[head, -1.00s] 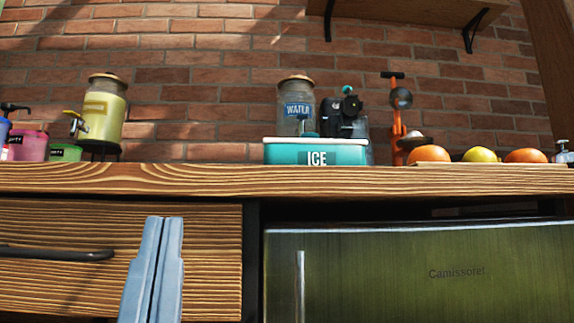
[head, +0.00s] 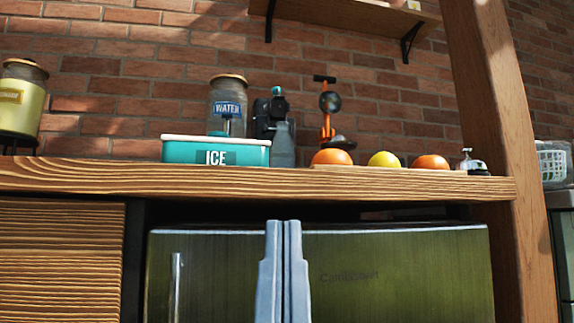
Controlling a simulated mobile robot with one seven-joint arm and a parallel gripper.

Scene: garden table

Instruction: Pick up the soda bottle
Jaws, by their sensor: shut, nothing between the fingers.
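A grey bottle-shaped thing (head: 283,148) stands upright on the wooden counter, just right of the teal ice box. I cannot tell for sure whether it is the soda bottle; no label shows. My gripper (head: 284,224) is shut and empty, its pale blue fingers pointing up. In the picture it is below the counter edge, in front of the green fridge and under the grey bottle.
The counter (head: 330,182) edge lies above my gripper in the picture. The ice box (head: 180,152), water jar (head: 226,100), orange-handled juicer (head: 327,110), several fruits (head: 384,160) and a bell (head: 472,164) crowd it. A green fridge (head: 400,270) is below; a wooden post (head: 490,110) rises right.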

